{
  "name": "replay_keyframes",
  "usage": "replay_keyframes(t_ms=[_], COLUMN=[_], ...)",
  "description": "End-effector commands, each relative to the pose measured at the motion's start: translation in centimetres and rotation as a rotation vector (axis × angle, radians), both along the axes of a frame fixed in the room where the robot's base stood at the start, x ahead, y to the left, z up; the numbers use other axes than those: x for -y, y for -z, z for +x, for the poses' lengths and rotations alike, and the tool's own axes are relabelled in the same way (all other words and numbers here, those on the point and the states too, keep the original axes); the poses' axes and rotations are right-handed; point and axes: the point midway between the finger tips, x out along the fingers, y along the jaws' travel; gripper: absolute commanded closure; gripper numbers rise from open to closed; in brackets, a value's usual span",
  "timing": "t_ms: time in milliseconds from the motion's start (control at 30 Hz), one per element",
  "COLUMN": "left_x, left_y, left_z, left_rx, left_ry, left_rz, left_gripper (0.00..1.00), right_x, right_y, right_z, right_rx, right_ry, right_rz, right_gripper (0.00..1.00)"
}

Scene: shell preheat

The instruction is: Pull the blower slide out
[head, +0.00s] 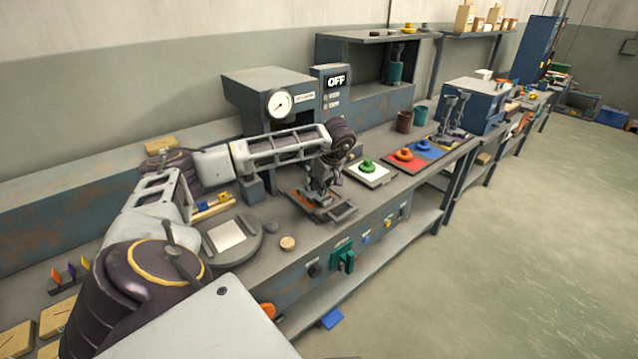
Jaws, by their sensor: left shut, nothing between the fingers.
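The grey blower machine (266,84) stands against the wall, with a round gauge (279,104) and a sign reading OFF (336,81). In front of it, a flat dark slide-like tray (345,210) lies at the bench's front edge. My left arm reaches across from the left. Its gripper (320,196) points down over the tray, shut and empty. Whether the fingers touch the tray cannot be told. The gripper and forearm hide part of the tray and the machine's lower front. My right gripper is not in view.
A round plate (255,246) with a pale square and a small wooden disc (287,243) lie left of the tray. A white pad with a green knobbed piece (368,167) and a red mat (401,163) lie right. A green front fixture (344,261) sits below.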

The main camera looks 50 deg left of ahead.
Motion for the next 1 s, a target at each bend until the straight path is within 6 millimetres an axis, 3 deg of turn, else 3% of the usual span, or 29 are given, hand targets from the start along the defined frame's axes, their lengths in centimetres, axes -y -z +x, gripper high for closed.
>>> replay_keyframes(t_ms=[400,1000], left_x=[1.7,1.9], left_y=[-4.8,-5.4], left_z=[-0.1,-0.2], left_rx=[0.002,0.0], left_ry=[0.001,0.0], left_rz=[-0.001,-0.001], left_gripper=[1.0,1.0], right_x=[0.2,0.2], right_y=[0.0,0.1], right_z=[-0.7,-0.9], right_rx=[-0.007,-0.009], right_ry=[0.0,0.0], right_rz=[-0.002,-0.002], right_gripper=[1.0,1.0])
